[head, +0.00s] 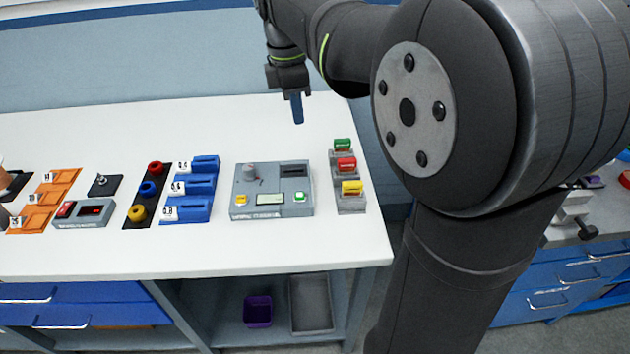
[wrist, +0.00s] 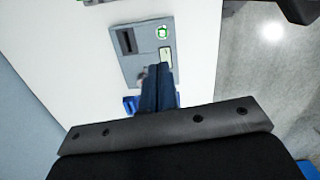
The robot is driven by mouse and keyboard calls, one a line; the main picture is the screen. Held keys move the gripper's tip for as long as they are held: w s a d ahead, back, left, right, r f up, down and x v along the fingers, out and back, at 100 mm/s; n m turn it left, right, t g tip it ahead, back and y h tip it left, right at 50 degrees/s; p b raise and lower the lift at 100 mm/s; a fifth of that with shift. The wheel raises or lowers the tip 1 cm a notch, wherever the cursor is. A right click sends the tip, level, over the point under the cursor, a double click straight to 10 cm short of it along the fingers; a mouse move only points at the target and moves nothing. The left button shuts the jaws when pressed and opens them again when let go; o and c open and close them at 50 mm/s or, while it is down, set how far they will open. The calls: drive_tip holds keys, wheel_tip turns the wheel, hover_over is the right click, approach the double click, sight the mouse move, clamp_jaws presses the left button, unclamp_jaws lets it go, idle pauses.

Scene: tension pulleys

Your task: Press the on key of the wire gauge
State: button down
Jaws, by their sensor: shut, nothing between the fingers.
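The wire gauge appears to be the flat grey box (head: 245,205) on the white bench. It has a knob (head: 249,172), a dark slot (head: 294,171), a pale display (head: 270,199), a yellow key (head: 240,200) and a green key (head: 299,197). My gripper (head: 298,121) is shut and empty, above the bench and behind the box in the head view. In the wrist view my fingers (wrist: 159,68) overlap part of the box (wrist: 127,63), their tips beside the display (wrist: 166,56). The green key (wrist: 162,32) shows clear beyond them. I cannot read the key labels.
Right of the box stand green (head: 342,145), red (head: 346,164) and yellow (head: 352,187) blocks on grey bases. Left are blue numbered holders (head: 188,209), a dark strip with coloured rings (head: 134,230) and a small red-keyed device (head: 95,210). The bench behind the box is clear.

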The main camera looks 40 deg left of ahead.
wheel_tip(320, 180, down, 6)
drive_tip(key=n+t+h, duration=0.1)
drive_tip(key=n+t, duration=0.3)
drive_tip(key=n, duration=0.2)
drive_tip(key=n+t+y, duration=0.1)
drive_tip(key=n+t, duration=0.3)
drive_tip(key=n, duration=0.6)
hover_over(296, 198)
wheel_tip(296, 198, down, 5)
drive_tip(key=shift+f, duration=0.1)
drive_tip(key=shift+f, duration=4.4)
drive_tip(key=shift+f, duration=0.15)
drive_tip(key=shift+f, duration=0.25)
